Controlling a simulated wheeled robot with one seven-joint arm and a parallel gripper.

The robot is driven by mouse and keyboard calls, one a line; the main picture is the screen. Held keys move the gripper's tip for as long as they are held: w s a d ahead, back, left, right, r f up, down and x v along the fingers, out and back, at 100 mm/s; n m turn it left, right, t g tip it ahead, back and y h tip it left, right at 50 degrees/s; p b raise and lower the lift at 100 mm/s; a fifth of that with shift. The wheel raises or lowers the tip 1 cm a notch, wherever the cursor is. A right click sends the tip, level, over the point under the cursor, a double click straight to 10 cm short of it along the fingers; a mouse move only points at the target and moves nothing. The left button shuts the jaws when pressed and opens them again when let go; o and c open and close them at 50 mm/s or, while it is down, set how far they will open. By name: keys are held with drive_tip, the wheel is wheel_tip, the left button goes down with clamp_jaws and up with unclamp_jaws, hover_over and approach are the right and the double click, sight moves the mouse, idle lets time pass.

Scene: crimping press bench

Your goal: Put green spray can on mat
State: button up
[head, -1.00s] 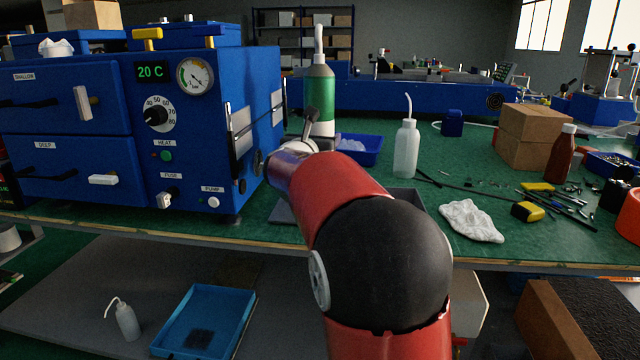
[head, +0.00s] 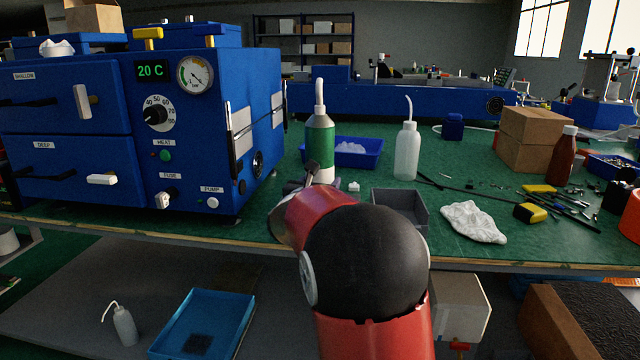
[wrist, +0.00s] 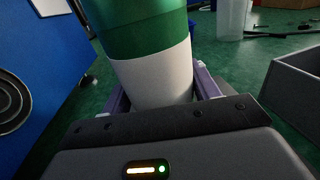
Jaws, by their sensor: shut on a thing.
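The green spray can (head: 320,138) has a green body, a white lower band and a white nozzle. It stands upright in the head view, above or on the green bench, just right of the blue oven. In the wrist view the can (wrist: 145,40) fills the upper middle, its white band between the purple fingers. My gripper (wrist: 160,92) is shut on the can's lower part. My arm hides most of the gripper and the spot under the can in the head view. I cannot tell whether the can's base touches anything. I cannot make out a mat now.
The blue oven (head: 205,120) stands close on the left. A grey open bin (head: 427,218) is right of my arm. A blue tray (head: 372,158) lies behind the can, with a white bottle (head: 407,152) to its right. A crumpled cloth (head: 472,222) lies farther right.

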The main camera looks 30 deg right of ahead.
drive_tip(key=shift+f, duration=0.1)
drive_tip(key=o, duration=1.2)
drive_tip(key=shift+c, duration=0.2)
